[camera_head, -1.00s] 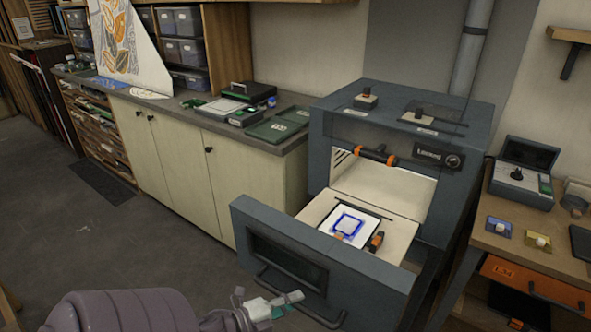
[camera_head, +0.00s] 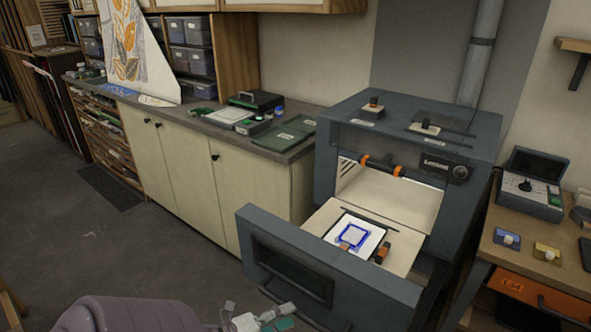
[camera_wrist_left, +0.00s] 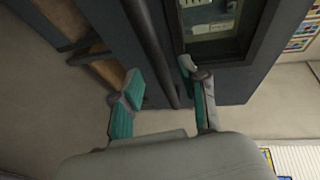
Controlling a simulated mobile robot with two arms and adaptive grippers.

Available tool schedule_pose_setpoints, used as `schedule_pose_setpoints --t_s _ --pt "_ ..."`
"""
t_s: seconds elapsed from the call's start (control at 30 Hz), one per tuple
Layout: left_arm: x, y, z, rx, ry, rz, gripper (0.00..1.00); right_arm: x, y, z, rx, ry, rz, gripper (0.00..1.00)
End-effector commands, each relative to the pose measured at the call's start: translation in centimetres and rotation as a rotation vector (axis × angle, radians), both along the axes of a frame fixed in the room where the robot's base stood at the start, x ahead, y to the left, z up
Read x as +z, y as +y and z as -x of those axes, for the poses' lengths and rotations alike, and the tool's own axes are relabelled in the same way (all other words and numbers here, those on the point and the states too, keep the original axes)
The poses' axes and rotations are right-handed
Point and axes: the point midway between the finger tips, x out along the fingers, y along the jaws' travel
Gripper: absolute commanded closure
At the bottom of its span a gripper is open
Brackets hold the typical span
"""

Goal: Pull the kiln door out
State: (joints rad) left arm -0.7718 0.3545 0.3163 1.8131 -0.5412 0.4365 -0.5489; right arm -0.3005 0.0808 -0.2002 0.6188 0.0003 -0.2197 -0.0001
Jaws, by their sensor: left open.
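The kiln (camera_head: 400,190) is a blue-grey box. Its door (camera_head: 320,270), a drawer-like front with a dark window, stands out from the body with a pale shelf (camera_head: 400,255) behind it. A dark bar handle (camera_head: 300,318) runs along the door's lower front, partly cut off. My left gripper (camera_head: 262,320) is low in front of the door. In the left wrist view its two green-padded fingers (camera_wrist_left: 162,92) are apart, with the handle bar (camera_wrist_left: 153,50) showing between them. I cannot tell whether they touch it. My right gripper is not in view.
On the shelf lies a white panel with a blue square outline (camera_head: 353,236). A cabinet counter (camera_head: 205,125) with trays stands left of the kiln. A wooden table (camera_head: 530,262) with a control box stands at right. The floor (camera_head: 120,245) at left is clear.

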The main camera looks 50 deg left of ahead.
Motion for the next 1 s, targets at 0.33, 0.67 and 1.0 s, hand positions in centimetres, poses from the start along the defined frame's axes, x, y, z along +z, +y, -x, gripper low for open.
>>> schedule_pose_setpoints --t_s 0.33,0.67,1.0 --pt "1.2 1.1 6.7 0.002 0.003 -0.001 0.57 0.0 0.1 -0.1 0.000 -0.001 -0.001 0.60" --pt "1.5 1.3 8.1 0.000 0.001 -0.001 0.57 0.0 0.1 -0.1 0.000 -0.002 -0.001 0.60" --pt "1.5 1.3 8.1 0.000 0.001 -0.001 0.57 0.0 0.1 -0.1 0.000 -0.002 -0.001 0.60"
